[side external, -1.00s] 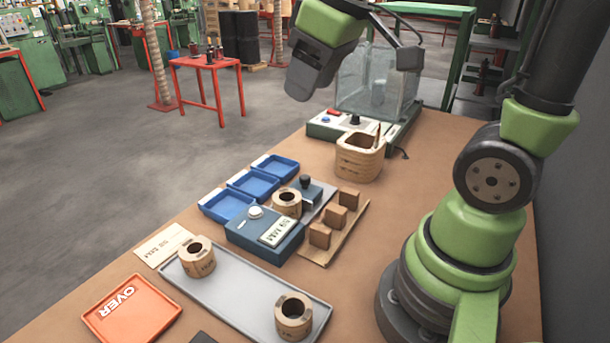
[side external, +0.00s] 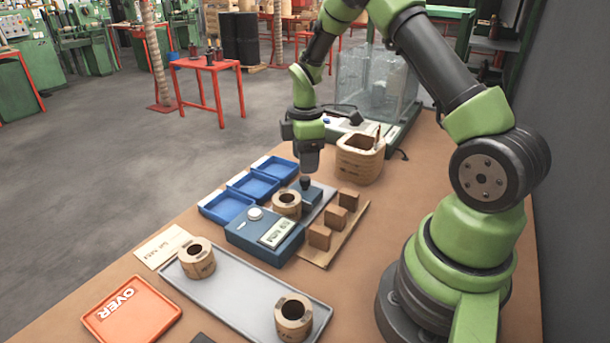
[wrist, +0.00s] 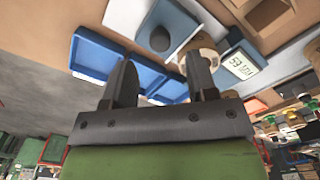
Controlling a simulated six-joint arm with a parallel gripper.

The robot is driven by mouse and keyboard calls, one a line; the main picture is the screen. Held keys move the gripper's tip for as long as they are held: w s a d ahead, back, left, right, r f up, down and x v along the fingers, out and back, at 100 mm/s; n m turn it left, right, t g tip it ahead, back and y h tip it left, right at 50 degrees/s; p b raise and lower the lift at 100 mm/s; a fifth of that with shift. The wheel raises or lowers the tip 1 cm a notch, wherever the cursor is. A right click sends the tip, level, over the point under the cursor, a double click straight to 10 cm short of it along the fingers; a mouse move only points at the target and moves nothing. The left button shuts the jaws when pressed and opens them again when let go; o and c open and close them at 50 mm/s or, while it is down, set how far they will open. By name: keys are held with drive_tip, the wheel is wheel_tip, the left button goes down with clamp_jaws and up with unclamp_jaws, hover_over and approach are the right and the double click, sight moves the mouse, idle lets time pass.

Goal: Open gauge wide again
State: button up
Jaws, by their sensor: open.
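The blue gauge (side external: 262,238) with its small display (side external: 277,232) stands mid-table; the display also shows in the wrist view (wrist: 238,64). A tan coil (side external: 287,206) sits at the gauge, next to its blue sliding block (side external: 318,192). A dark knob (side external: 305,181) stands on that block and shows as a dark disc in the wrist view (wrist: 160,39). My gripper (side external: 307,168) points down just above the knob. Its two fingers (wrist: 161,78) are apart with nothing between them. I cannot tell whether a fingertip touches the knob.
Three blue trays (side external: 228,207) lie left of the gauge. Brown blocks (side external: 336,216) stand on a board to its right. A grey tray (side external: 240,298) holds two coils, near an orange OVER tray (side external: 131,309). A wooden container (side external: 360,160) stands behind.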

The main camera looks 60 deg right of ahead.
sight(305, 178)
wheel_tip(305, 178, down, 5)
drive_tip(key=shift+r, duration=0.1)
drive_tip(key=shift+c, duration=0.3)
